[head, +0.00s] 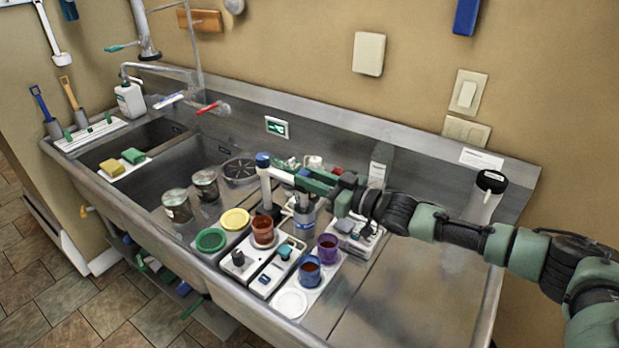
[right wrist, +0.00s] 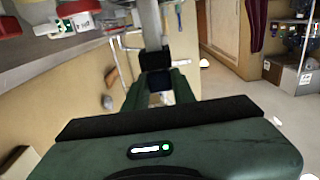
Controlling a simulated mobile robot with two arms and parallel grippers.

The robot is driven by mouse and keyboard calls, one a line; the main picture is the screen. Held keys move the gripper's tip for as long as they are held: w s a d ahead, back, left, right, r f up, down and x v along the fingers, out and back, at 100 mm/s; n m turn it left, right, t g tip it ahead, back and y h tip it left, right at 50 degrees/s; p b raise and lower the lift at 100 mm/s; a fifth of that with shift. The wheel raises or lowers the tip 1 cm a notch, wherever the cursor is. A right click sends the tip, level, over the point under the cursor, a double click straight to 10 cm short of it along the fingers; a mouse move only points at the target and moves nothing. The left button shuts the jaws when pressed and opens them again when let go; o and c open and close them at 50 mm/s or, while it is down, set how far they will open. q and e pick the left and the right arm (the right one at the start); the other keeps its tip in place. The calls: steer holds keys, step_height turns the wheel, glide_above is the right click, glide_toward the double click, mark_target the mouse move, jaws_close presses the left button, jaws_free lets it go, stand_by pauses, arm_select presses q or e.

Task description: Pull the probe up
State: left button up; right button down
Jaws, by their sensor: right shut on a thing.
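My left gripper is not in view.
Green (head: 211,240) and yellow (head: 235,219) dishes lie left. A grey-blue container (head: 304,220) stands right of the probe. The counter's right part (head: 410,280) is clear.

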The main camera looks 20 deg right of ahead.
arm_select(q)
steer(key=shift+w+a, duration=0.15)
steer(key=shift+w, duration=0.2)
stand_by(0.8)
